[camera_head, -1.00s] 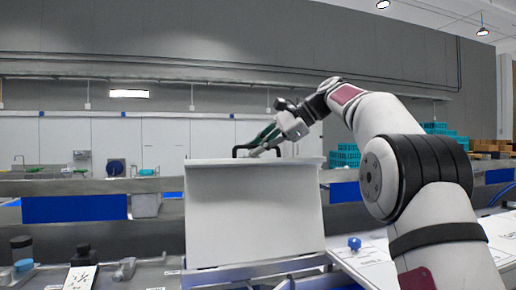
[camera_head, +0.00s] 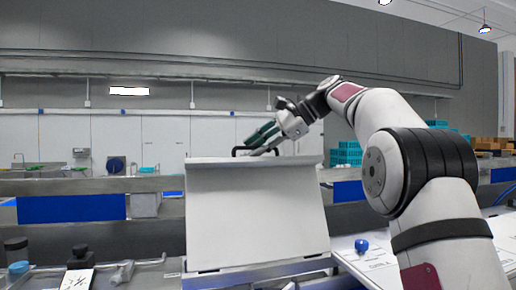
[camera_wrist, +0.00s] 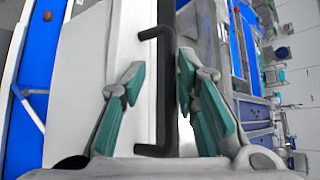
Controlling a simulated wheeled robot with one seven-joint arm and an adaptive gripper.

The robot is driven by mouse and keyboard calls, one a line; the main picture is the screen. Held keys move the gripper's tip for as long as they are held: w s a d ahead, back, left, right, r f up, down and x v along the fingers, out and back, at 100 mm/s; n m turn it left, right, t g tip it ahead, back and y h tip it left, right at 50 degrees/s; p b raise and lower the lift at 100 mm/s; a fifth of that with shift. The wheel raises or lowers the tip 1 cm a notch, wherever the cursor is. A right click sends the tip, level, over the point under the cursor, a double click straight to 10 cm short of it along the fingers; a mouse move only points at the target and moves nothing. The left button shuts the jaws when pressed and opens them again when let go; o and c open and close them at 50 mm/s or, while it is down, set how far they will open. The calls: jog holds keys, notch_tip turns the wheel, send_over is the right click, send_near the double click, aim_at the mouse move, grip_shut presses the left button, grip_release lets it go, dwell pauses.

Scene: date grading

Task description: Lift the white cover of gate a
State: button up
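The white cover (camera_head: 255,215) of the gate stands as a broad tilted panel in the middle of the head view. Its white face also shows in the wrist view (camera_wrist: 90,75). A black handle (camera_head: 236,152) sits at its top edge; in the wrist view the handle (camera_wrist: 147,151) lies between my fingers. My gripper (camera_head: 262,143) is at the top edge, beside the handle. In the wrist view my gripper (camera_wrist: 159,72) has its green-padded fingers apart on either side of the handle, with a visible gap on the left. Contact on the right finger is unclear.
A blue knob (camera_head: 361,246) sits on the white surface right of the cover. Dark-capped bottles (camera_head: 17,255) and a small metal fitting (camera_head: 122,272) stand at the lower left. Teal crates (camera_head: 349,154) are stacked behind my arm.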

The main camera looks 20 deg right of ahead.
jog(key=shift+f, duration=0.1)
jog(key=shift+s+d+r, duration=0.15)
jog(key=shift+d+r, duration=0.15)
jog(key=shift+d, duration=0.15)
jog(key=shift+v, duration=3.2)
jog(key=shift+s+a+r, duration=0.1)
jog(key=shift+s+a, duration=0.05)
